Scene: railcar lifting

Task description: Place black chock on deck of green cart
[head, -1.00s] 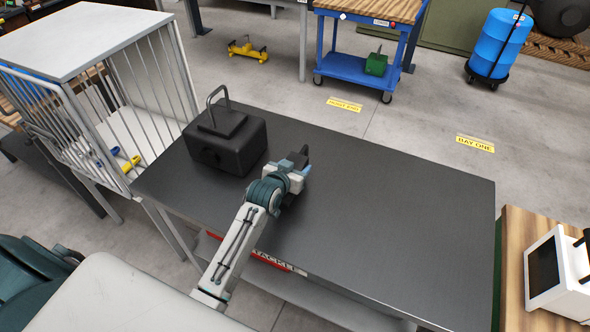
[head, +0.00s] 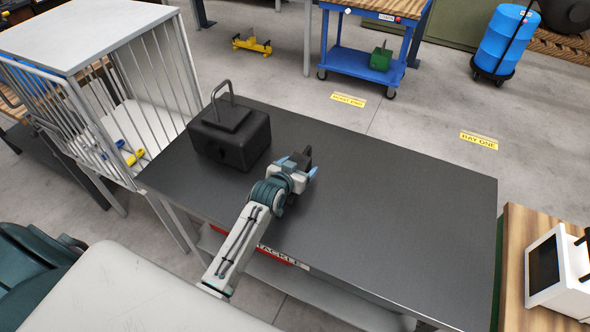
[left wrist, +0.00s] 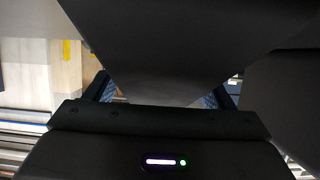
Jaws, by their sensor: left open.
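My left gripper (head: 298,170) is low over the dark tabletop (head: 400,195), right of a black block with a handle (head: 232,138). Its blue fingers are spread apart. A small dark piece (head: 306,153) shows at the fingertips, probably the black chock; I cannot tell if the fingers touch it. In the left wrist view a large dark wedge-like shape (left wrist: 180,50) fills the space beyond the fingers (left wrist: 162,92). I cannot identify a green cart for certain. My right gripper is not in view.
A white barred cage (head: 130,80) stands at the left. A blue cart (head: 360,66) carrying a small green object (head: 381,57) is at the back. A blue drum (head: 506,40) stands back right. The tabletop's right half is clear.

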